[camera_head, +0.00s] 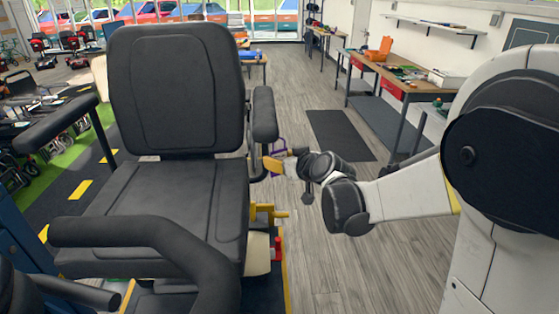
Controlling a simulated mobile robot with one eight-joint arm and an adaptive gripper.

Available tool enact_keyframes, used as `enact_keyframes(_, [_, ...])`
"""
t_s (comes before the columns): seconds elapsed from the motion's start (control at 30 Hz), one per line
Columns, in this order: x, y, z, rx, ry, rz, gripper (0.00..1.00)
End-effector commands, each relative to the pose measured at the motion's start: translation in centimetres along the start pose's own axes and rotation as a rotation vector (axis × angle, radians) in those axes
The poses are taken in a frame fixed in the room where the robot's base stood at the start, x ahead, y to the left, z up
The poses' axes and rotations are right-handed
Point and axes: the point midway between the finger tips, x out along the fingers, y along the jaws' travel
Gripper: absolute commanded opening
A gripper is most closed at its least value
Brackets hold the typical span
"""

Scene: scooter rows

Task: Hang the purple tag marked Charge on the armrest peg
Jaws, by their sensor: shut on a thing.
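The scooter seat's right armrest (264,115) is a dark padded bar beside the black backrest. My gripper (287,161) is at the tag, close to the armrest's lower side, and is shut on the tag. A small orange-yellow piece (272,164) lies between my gripper and the armrest post; I cannot tell if it is the peg. Whether the tag touches a peg cannot be seen.
The black seat (155,195) and a curved dark bar (150,236) fill the left front. Yellow and red parts (277,247) stick out low beside the seat. A workbench (420,85) stands at the right wall. Grey floor is open around a dark mat (340,134).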

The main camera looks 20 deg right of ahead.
Motion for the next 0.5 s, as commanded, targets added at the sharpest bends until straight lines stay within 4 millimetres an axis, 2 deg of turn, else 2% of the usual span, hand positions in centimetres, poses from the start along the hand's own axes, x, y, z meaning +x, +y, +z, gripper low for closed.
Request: enact_keyframes(0.5, [0.49, 0.24, -0.2, 0.0, 0.0, 0.0, 0.28])
